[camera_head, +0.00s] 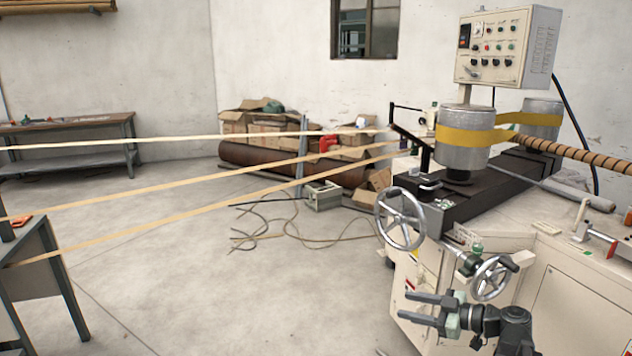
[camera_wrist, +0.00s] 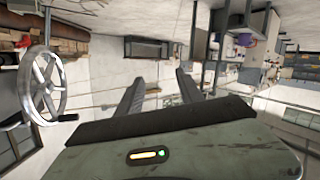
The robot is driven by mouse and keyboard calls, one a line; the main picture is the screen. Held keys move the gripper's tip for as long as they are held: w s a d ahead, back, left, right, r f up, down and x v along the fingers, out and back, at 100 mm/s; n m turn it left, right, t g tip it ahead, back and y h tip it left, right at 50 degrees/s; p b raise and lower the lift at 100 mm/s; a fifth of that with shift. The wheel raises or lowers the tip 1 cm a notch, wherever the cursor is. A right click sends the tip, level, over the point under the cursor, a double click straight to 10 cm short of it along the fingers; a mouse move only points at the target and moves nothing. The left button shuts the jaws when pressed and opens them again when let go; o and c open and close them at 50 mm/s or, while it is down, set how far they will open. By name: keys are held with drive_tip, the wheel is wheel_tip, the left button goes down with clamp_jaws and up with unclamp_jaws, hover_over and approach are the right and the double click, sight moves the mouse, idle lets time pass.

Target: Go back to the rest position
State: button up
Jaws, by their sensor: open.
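My gripper (camera_head: 436,307) is at the lower right of the head view, in front of the cream winder machine (camera_head: 560,300). Its two dark fingers point left, are apart, and have nothing between them. The large handwheel (camera_head: 400,218) is above and left of my gripper, and the smaller handwheel (camera_head: 492,278) is just above and right of it. In the wrist view, my gripper's fingers (camera_wrist: 158,97) stand apart and empty. A spoked handwheel (camera_wrist: 45,87) shows at the left of that view, apart from the fingers.
Several tan strips (camera_head: 200,179) stretch across the room to the machine. A control box (camera_head: 507,47) stands above metal drums (camera_head: 466,140). A grey table (camera_head: 40,270) is at left. Cables (camera_head: 265,225) and a small box (camera_head: 323,195) lie on the floor. Open floor (camera_head: 230,300) lies left of my gripper.

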drive_tip(key=s+a+f+m+g+h, duration=0.2)
drive_tip(key=s+a+f+g+h, duration=0.15)
drive_tip(key=a+f, duration=0.55)
drive_tip(key=s+a+f+m+g+h, duration=0.1)
drive_tip(key=s+a+f+g+h, duration=0.35)
drive_tip(key=a, duration=0.65)
drive_tip(key=d+f+m+g+h, duration=0.1)
drive_tip(key=d+f+m+h, duration=0.35)
drive_tip(key=d+m, duration=0.55)
wheel_tip(320, 180, up, 25)
drive_tip(key=p, duration=2.4)
drive_tip(key=shift+s+f+m+p, duration=0.2)
drive_tip(key=shift+m+p, duration=0.1)
drive_tip(key=shift+p, duration=0.1)
drive_tip(key=shift+d, duration=0.1)
